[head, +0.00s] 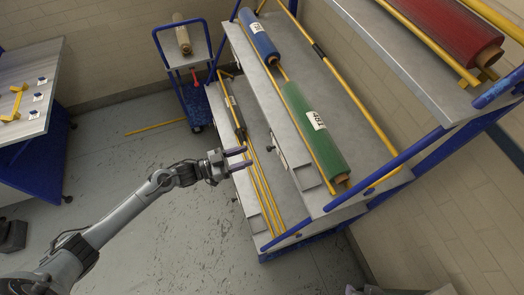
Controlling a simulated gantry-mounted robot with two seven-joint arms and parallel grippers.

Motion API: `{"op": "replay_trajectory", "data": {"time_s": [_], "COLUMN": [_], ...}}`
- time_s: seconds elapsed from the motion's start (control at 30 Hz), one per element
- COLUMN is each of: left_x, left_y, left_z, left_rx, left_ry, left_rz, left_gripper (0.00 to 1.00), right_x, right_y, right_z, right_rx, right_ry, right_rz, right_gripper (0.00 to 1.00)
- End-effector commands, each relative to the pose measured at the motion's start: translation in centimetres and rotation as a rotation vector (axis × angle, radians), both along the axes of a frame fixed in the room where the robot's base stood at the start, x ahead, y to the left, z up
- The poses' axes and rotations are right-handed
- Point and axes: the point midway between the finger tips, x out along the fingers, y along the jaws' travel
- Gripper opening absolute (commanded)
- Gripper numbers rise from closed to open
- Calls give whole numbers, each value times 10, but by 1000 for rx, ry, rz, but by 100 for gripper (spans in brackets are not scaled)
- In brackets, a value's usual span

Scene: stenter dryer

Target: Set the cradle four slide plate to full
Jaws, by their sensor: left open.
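My left gripper (245,158) is open and empty. Its two dark fingers point right, at the front side of the blue and grey rack (240,55). They overlap the lower shelf's yellow rails in the picture; I cannot tell if they touch anything. A light grey plate with a dark slot (281,156) is on the front edge of the middle shelf, right of the gripper. I cannot read any cradle number, so which plate is the cradle four slide plate is unclear.
The rack holds a blue roll (258,36), a green roll (314,130) and a red roll (444,28). A blue cart (194,58) with a beige roll stands behind. A table (38,75) with yellow parts is at left. The floor left of the rack is mostly clear.

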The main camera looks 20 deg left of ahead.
Motion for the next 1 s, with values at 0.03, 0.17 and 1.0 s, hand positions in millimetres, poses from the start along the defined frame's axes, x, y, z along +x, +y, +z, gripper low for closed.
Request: {"op": "replay_trajectory", "data": {"time_s": [0.03,0.17,1.0], "left_x": [7,22,50], "left_y": [-7,-23,-52], "left_z": [1,1,0], "left_rx": [-2,-3,0], "left_ry": [-2,-1,1], "left_rz": [-1,-1,0], "left_gripper": [48,48,32], "right_x": [0,0,0], "right_y": [0,-1,2], "right_z": [0,0,0], "right_rx": [-2,-2,8], "right_ry": [0,0,1], "right_rz": [2,1,-5], "right_gripper": [43,43,43]}}
